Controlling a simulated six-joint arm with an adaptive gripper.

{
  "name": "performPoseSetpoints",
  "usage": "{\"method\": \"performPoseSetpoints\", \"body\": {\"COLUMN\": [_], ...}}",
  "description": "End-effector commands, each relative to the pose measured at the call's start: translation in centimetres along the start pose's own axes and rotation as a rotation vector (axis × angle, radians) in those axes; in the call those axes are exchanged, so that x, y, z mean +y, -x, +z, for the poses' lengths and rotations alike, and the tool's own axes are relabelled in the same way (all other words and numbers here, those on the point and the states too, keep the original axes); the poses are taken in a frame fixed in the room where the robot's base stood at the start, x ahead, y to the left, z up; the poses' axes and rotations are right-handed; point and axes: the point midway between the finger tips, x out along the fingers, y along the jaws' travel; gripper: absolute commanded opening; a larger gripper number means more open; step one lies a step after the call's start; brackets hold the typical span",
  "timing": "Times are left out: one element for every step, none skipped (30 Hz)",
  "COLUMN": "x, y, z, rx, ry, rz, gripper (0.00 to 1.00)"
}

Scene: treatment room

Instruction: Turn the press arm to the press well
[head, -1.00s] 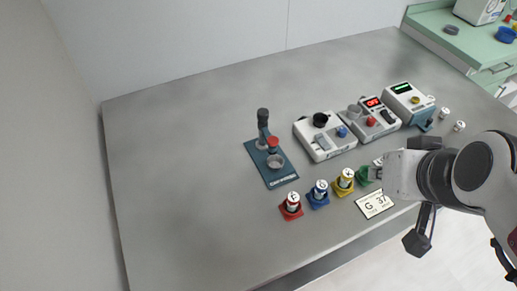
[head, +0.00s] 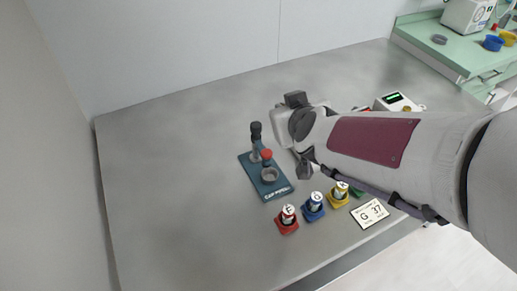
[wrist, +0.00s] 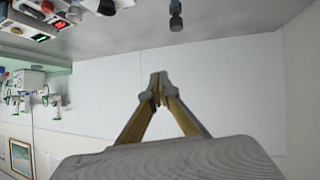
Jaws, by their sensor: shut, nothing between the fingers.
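The cap press stands on a blue base plate (head: 281,190) left of my arm in the head view. It has a dark upright post (head: 256,132), a press arm with a red knob (head: 266,154) and a round grey press well (head: 270,174). The knob shows just above the well in the picture; I cannot tell whether it is over or behind it. My gripper (wrist: 158,86) is shut and empty in the wrist view, apart from the post (wrist: 175,14), which shows upside down at the top.
Labelled vials stand in red (head: 287,219), blue (head: 313,208) and yellow (head: 339,194) holders in front. A sign card (head: 370,213) lies beside them. A device with a green display (head: 397,99) shows behind my arm. The table's left side is clear.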

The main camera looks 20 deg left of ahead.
Motion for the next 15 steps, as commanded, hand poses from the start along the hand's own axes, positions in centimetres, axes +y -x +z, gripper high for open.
{"method": "performPoseSetpoints", "body": {"x": [-0.9, -1.2, -1.7, -2.1, -2.5, -3.0, -3.3, -3.7, -4.2, -4.6, -4.9, -5.5, -5.8, -6.2, -6.7], "y": [-1.0, -1.5, -2.2, -2.6, -3.1, -3.8, -4.2, -4.6, -5.2, -5.6, -6.0, -6.5, -6.9, -7.2, -7.7], "z": [0.1, 0.0, -0.1, -0.1, -0.1, 0.0, 0.0, 0.1, 0.1, 0.3, 0.4, 0.6, 0.8, 0.9, 1.2], "rx": [0.004, 0.009, 0.015, 0.020, 0.023, 0.027, 0.030, 0.033, 0.037, 0.038, 0.040, 0.041, 0.042, 0.043, 0.043], "ry": [0.020, 0.029, 0.046, 0.056, 0.069, 0.085, 0.096, 0.111, 0.126, 0.141, 0.154, 0.173, 0.187, 0.202, 0.221], "rz": [0.005, 0.012, 0.021, 0.029, 0.037, 0.048, 0.057, 0.067, 0.080, 0.089, 0.100, 0.113, 0.126, 0.136, 0.153], "gripper": [0.00, 0.00, 0.00, 0.00, 0.00, 0.00, 0.00, 0.00, 0.00, 0.00, 0.00, 0.00, 0.00, 0.00, 0.00]}}
